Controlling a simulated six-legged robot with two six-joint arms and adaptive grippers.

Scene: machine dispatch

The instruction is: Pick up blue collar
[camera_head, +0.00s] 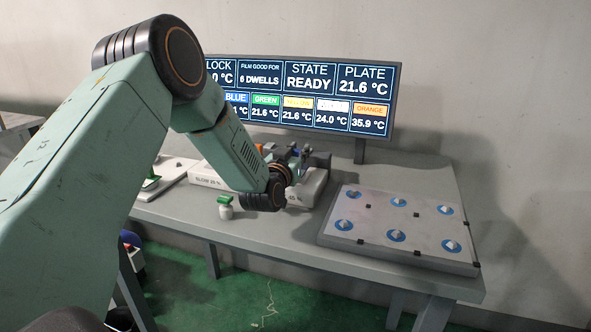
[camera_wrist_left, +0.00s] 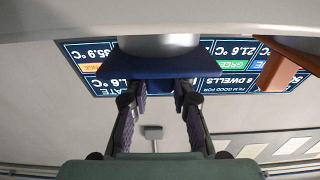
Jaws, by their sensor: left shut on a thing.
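The blue collar (camera_wrist_left: 155,70) shows in the left wrist view as a dark blue band below a grey metal cylinder (camera_wrist_left: 158,45). My left gripper (camera_wrist_left: 157,92) has a fingertip on each side of the collar's lower part and is shut on it. In the head view my left gripper (camera_head: 292,158) is at the block on the bench, mostly hidden behind my wrist. The collar cannot be made out there. My right gripper is in neither view.
A grey panel with several blue round spots (camera_head: 397,235) lies on the bench at the right. A small green-topped bottle (camera_head: 225,207) stands near the front edge. A wide screen (camera_head: 335,95) stands behind. An orange-brown part (camera_wrist_left: 285,65) is close by in the wrist view.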

